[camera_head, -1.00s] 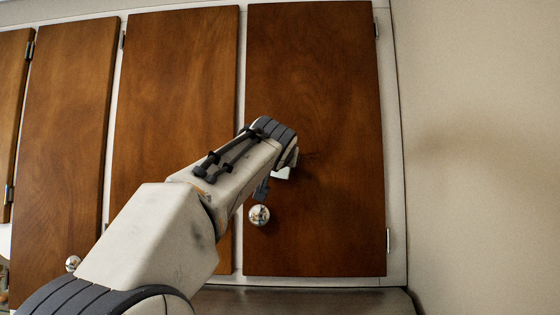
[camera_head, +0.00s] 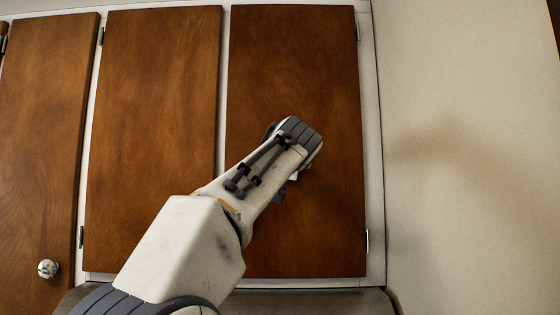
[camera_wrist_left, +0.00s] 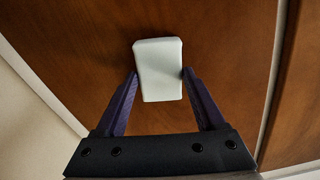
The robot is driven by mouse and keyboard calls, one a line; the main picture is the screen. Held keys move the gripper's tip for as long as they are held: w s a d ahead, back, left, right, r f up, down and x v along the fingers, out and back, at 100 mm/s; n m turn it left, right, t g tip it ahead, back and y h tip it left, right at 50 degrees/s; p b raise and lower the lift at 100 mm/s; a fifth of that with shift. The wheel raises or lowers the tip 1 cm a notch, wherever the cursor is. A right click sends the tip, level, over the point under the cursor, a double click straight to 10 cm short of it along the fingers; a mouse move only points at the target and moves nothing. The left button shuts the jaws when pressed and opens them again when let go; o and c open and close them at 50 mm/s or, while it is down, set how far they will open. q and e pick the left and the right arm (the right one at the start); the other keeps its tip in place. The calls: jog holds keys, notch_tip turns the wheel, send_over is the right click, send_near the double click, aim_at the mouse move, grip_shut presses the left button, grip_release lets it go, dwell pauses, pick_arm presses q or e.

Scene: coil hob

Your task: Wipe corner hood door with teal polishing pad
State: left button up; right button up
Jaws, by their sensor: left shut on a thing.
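The corner hood door (camera_head: 290,60) is the rightmost brown wooden door in the head view, and it looks shut. My left arm reaches across its lower part, and its knob is hidden there. In the left wrist view my left gripper (camera_wrist_left: 159,72) is shut on a pale, whitish-teal pad (camera_wrist_left: 158,85). The pad is in front of the door's wood (camera_wrist_left: 80,50); I cannot tell whether it touches. In the head view only a small pale bit by the wrist shows, and the fingers are mostly hidden. My right gripper is not in view.
More wooden doors stand to the left, the nearest one (camera_head: 150,90) beside a white frame strip. A round metal knob (camera_head: 48,268) sits at the lower left. A hinge (camera_head: 367,240) is on the corner door's right edge. A bare beige wall (camera_head: 470,130) adjoins on the right.

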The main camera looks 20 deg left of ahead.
pick_arm(q)
jog(key=shift+w+d, duration=0.8)
jog(key=shift+d, duration=1.8)
jog(key=s+a+b, duration=0.1)
jog(key=s+a, duration=0.2)
jog(key=a, duration=0.8)
jog(key=shift+s+a, duration=0.15)
jog(key=shift+a, duration=0.15)
jog(key=shift+f, duration=0.1)
jog(key=shift+b+v, duration=1.5)
jog(key=shift+v, duration=1.45)
